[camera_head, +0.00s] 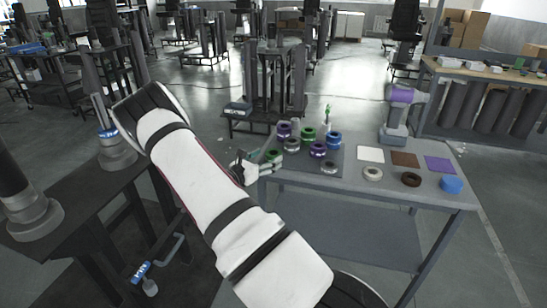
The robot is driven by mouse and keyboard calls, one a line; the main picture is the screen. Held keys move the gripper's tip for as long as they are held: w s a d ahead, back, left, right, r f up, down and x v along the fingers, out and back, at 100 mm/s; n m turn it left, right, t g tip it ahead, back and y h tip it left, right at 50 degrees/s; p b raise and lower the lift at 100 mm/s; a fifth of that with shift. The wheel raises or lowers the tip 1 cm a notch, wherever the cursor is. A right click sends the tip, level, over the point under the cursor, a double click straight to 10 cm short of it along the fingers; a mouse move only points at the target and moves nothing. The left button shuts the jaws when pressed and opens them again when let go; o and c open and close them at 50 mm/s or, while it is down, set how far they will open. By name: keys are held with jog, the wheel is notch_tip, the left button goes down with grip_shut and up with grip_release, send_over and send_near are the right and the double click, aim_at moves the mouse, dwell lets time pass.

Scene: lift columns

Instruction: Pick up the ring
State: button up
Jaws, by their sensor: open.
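Several small rings stand in a cluster on a dark mat on the grey table (420,197). They include a purple ring (284,129), a green ring (308,133), a blue ring (334,137), another purple ring (317,151) and a grey ring (328,168). A second green ring (273,156) sits at the cluster's left, close to my gripper. My gripper (257,165) is at the table's left edge, open, and partly hidden by my arm. Whether it touches a ring is too small to tell. I see nothing held in it.
White, brown and purple (439,164) squares lie on the table's right part. A white ring (372,173), a brown ring (411,179) and a blue piece (451,184) lie in front of them. A grey device (395,125) with a purple top stands behind. Lift columns stand beyond.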

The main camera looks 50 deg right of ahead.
aim_at(273, 150)
jog(key=d, duration=0.4)
jog(key=shift+w+d+f, duration=0.1)
jog(key=shift+d+f, duration=0.1)
jog(key=shift+d, duration=0.05)
jog(key=c, duration=1.4)
jog(key=shift+r, duration=0.1)
jog(key=shift+r, duration=0.45)
jog(key=r, duration=0.2)
jog(key=shift+s+a+r, duration=0.35)
jog(key=shift+a, duration=0.05)
jog(key=s+a+r+p, duration=0.1)
jog(key=s+a, duration=0.8)
jog(key=a, duration=0.2)
jog(key=shift+s+a+r+p, duration=0.15)
jog(key=shift+s+a+p, duration=0.05)
jog(key=shift+s+p, duration=0.2)
